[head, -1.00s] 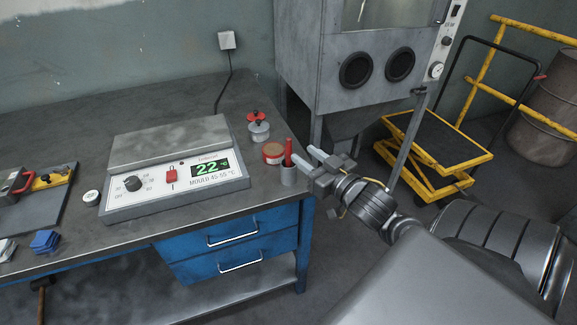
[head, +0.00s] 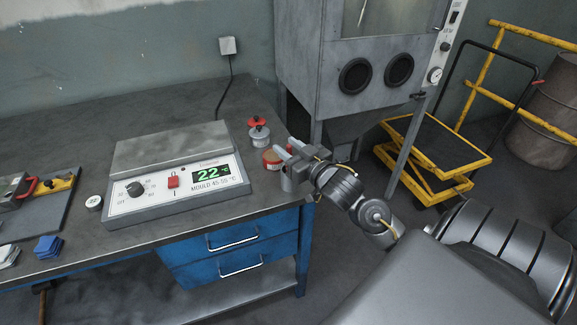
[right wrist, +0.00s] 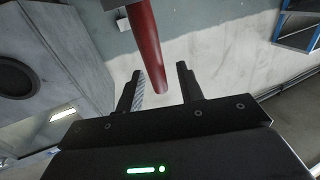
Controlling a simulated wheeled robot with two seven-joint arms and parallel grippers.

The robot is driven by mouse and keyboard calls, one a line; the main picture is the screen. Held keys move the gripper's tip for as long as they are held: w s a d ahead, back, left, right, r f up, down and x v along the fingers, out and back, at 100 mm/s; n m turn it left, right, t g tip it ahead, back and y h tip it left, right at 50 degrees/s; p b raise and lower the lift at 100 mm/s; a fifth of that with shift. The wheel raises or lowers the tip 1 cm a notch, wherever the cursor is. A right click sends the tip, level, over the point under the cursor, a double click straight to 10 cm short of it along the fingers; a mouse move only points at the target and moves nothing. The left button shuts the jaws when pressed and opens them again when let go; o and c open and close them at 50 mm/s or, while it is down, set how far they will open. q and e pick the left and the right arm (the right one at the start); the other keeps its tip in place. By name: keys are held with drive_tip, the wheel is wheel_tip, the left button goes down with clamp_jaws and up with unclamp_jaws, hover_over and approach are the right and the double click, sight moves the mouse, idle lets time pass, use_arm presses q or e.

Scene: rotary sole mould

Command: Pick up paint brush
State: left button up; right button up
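The paint brush shows in the right wrist view as a red handle (right wrist: 147,48) coming in from the top edge. Its end lies between my right gripper's fingers (right wrist: 160,88), with a gap on each side. The right gripper is open. The bristles are out of sight. My left gripper is not in view.
The mould controller (head: 176,188) is to the left on the bench (head: 70,130). A grey cabinet (head: 340,100) stands behind.

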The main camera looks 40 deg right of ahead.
clamp_jaws()
drive_tip(key=shift+r, duration=0.1)
